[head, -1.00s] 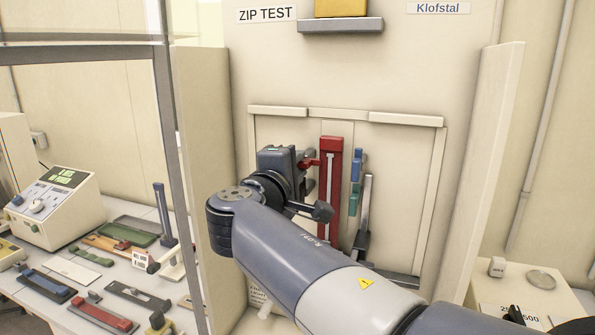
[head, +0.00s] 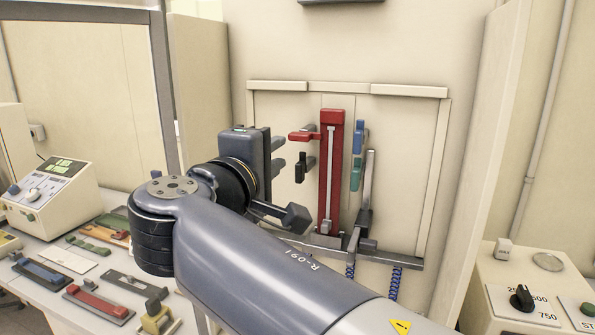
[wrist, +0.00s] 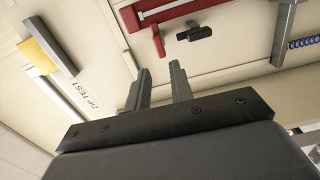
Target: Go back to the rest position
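My gripper (head: 281,155) is in front of the zip test panel (head: 401,165), left of the red upright bar (head: 331,175). Its two fingers point right in the head view and stand apart with nothing between them. The wrist view also shows the gripper (wrist: 161,68) with a clear gap between its fingers. A red side clamp (head: 304,135) and a dark clamp piece (head: 301,167) sit beyond the fingertips, apart from them. My forearm crosses the lower middle of the head view and hides part of the bench.
Blue (head: 359,137) and green (head: 355,175) clamps sit by a grey post (head: 367,190). At left, a bench holds a control box (head: 48,195) and several strips, behind a dark frame post (head: 163,90). A dial box (head: 517,300) stands at right.

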